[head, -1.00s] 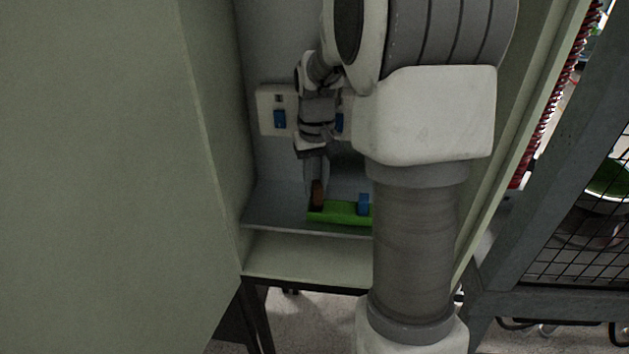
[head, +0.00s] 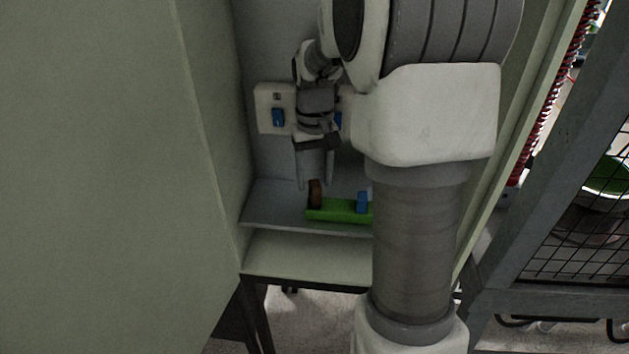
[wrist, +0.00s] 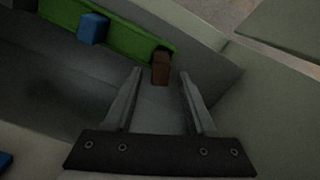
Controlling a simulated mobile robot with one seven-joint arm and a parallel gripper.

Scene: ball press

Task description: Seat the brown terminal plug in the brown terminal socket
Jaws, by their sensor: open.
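The brown terminal plug (head: 315,194) stands at the left end of a green strip (head: 338,212) on the shelf. My gripper (head: 315,181) is open, pointing down at the plug, its fingers spread to either side. In the wrist view the brown plug (wrist: 160,66) lies between the two fingertips (wrist: 160,75), with a gap to each finger. I cannot make out a brown terminal socket; my arm covers part of the pale panel (head: 263,97) on the back wall.
A blue block (head: 362,202) stands on the green strip, right of the brown plug. A blue part (head: 278,117) sits on the panel's left side. The cabinet's side wall (head: 208,130) bounds the space on the left. My arm hides the right side.

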